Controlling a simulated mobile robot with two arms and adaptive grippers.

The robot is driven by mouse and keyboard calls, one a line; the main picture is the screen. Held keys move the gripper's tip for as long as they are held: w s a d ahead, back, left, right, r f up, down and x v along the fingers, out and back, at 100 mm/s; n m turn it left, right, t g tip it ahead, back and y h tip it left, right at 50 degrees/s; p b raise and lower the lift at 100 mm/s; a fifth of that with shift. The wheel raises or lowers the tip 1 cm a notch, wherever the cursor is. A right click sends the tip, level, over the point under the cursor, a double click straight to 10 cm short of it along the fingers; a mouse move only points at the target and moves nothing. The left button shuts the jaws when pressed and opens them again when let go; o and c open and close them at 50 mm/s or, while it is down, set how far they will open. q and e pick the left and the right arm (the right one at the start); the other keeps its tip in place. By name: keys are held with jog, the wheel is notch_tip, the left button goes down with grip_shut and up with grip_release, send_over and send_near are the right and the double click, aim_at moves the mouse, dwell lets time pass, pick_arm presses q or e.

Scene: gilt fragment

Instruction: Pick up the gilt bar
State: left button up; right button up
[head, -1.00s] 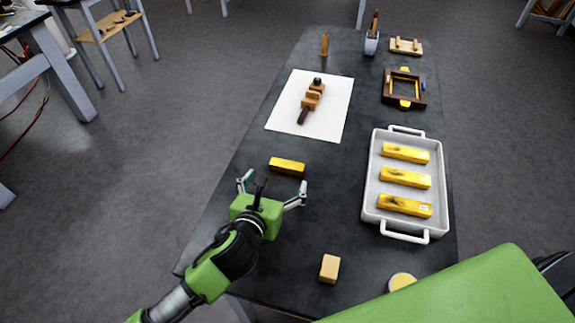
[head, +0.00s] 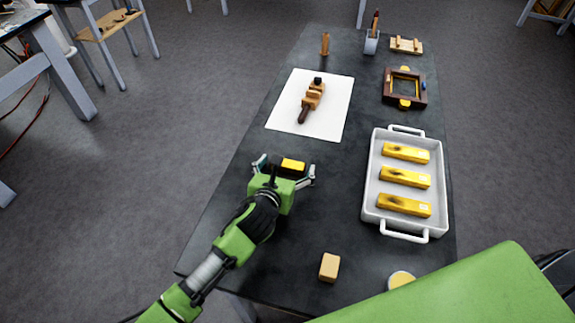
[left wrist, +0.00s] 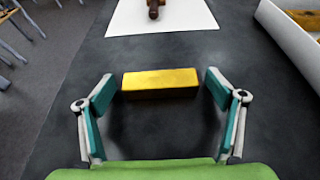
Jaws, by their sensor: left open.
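A gilt bar (head: 293,164) lies on the dark table, partly hidden by my left gripper in the head view. My left gripper (head: 285,166) is open and close to it. In the left wrist view the gilt bar (left wrist: 160,83) lies crosswise between the spread fingertips of my left gripper (left wrist: 158,90), with a small gap on each side. Several more gilt bars (head: 405,178) lie in a white tray (head: 375,208) on the right of the table. My right gripper is not in view.
A white sheet (head: 285,113) with a wooden-handled tool (head: 312,97) lies beyond the bar. A tan block (head: 329,267) sits on the near table. A brown frame (head: 418,90) and a pencil cup (head: 371,43) stand at the back. The table between bar and tray is clear.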

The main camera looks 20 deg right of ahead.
pick_arm(q)
jog(key=shift+c, duration=0.2)
jog(key=c, duration=1)
jog(key=shift+r, duration=0.1)
jog(key=shift+c, duration=0.2)
